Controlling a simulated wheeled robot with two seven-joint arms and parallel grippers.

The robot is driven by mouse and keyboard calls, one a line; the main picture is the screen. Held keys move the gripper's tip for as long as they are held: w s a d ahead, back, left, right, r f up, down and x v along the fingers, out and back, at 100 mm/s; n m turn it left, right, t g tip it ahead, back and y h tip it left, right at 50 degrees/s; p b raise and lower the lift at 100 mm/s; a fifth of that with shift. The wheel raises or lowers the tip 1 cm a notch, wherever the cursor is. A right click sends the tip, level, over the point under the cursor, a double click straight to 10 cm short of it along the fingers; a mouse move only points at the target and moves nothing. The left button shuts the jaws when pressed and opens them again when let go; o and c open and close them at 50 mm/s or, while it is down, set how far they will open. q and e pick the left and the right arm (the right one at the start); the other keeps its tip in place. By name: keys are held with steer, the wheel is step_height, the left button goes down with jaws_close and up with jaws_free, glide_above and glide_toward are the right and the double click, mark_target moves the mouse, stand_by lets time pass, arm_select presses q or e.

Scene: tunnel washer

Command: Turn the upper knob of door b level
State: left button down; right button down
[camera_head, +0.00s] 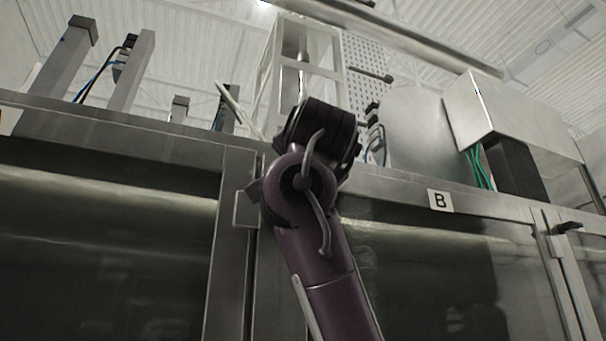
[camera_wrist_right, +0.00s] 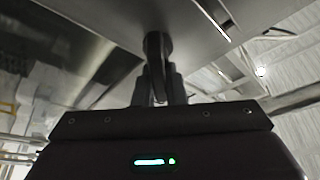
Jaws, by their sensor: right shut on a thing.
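Door B has its label (camera_head: 440,201) on the steel frame above a dark glass pane (camera_head: 440,275). My right gripper (camera_wrist_right: 160,84) is shut on a dark knob (camera_wrist_right: 157,45) that stands out from a steel surface in the right wrist view. The knob's exact angle is hard to tell there. In the head view a purple arm rises from the bottom middle, in front of the left edge of door B. Its black wrist hides the gripper and whatever it holds. My left gripper is in neither view.
Another dark knob (camera_head: 567,227) sits on the frame at the right, with nothing holding it. A steel latch or hinge block (camera_head: 247,208) is just left of the arm. Steel boxes and posts (camera_head: 130,70) stand on top of the machine.

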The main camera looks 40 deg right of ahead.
steer(key=m+g, duration=0.1)
steer(key=m, duration=0.1)
steer(key=m+g, duration=0.1)
steer(key=m, duration=0.2)
steer(key=shift+d+f+m+h, duration=0.1)
steer(key=shift+f+m+h, duration=0.05)
steer(key=shift+m+h, duration=0.2)
steer(key=shift+f+m+g, duration=0.2)
steer(key=shift+m+g, duration=0.8)
steer(key=shift+m, duration=1.25)
steer(key=c, duration=1.7)
jaws_free()
steer(key=shift+o, duration=1.1)
steer(key=shift+w+f, duration=0.1)
steer(key=shift+w, duration=0.05)
steer(key=b+v, duration=0.2)
steer(key=v, duration=0.5)
steer(key=shift+s+b, duration=0.3)
steer(key=shift+b, duration=0.1)
